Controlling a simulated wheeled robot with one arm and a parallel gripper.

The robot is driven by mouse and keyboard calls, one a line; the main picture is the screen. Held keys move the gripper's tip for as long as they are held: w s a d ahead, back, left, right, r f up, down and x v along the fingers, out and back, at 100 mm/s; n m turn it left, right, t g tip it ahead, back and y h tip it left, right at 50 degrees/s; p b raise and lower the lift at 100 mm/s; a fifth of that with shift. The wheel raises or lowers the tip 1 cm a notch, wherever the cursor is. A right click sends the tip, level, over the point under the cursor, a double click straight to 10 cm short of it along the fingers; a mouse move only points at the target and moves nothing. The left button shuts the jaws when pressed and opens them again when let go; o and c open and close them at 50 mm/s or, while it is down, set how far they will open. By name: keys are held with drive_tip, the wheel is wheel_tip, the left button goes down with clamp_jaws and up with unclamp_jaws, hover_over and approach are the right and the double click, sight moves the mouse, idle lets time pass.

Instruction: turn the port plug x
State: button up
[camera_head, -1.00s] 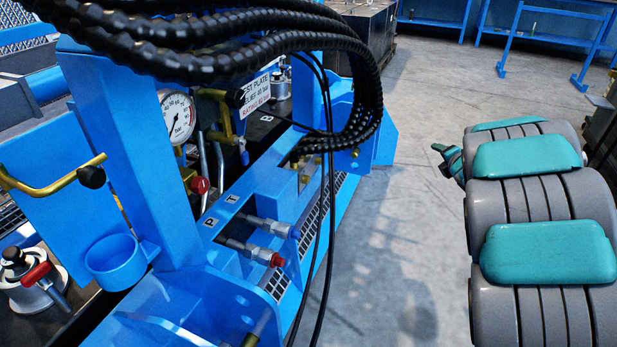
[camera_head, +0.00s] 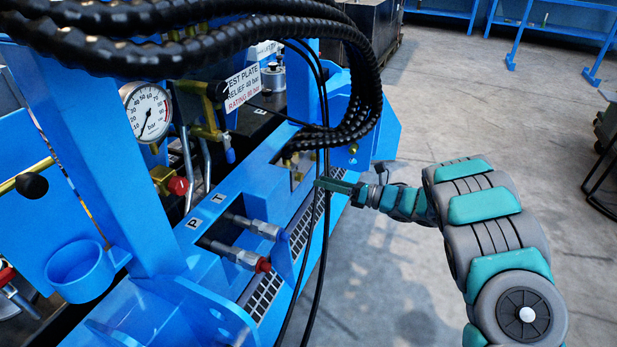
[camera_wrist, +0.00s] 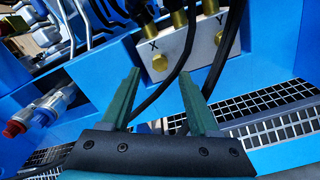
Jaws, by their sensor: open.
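The port plug x (camera_wrist: 160,62) is a small brass plug on the face of a pale block (camera_wrist: 190,52), just below the letter X in the wrist view. A second brass plug (camera_wrist: 218,39) sits by the letter Y to its right. My gripper (camera_wrist: 160,75) is open and empty, its two green fingers pointing at the block with the X plug between the tips in the picture. The gap in depth is hard to judge. In the head view my gripper (camera_head: 318,183) is beside the blue rig, and the plug cannot be made out there.
Black cables (camera_head: 325,110) hang close by my gripper; one passes beside the X plug in the wrist view. Thick ribbed hoses (camera_head: 366,75) arch above. Fittings with red (camera_head: 262,265) and blue (camera_head: 281,235) ends stick out to the left. Open floor (camera_head: 440,130) lies to the right.

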sight(303, 176)
drive_tip(key=shift+x, duration=2.65)
clamp_jaws()
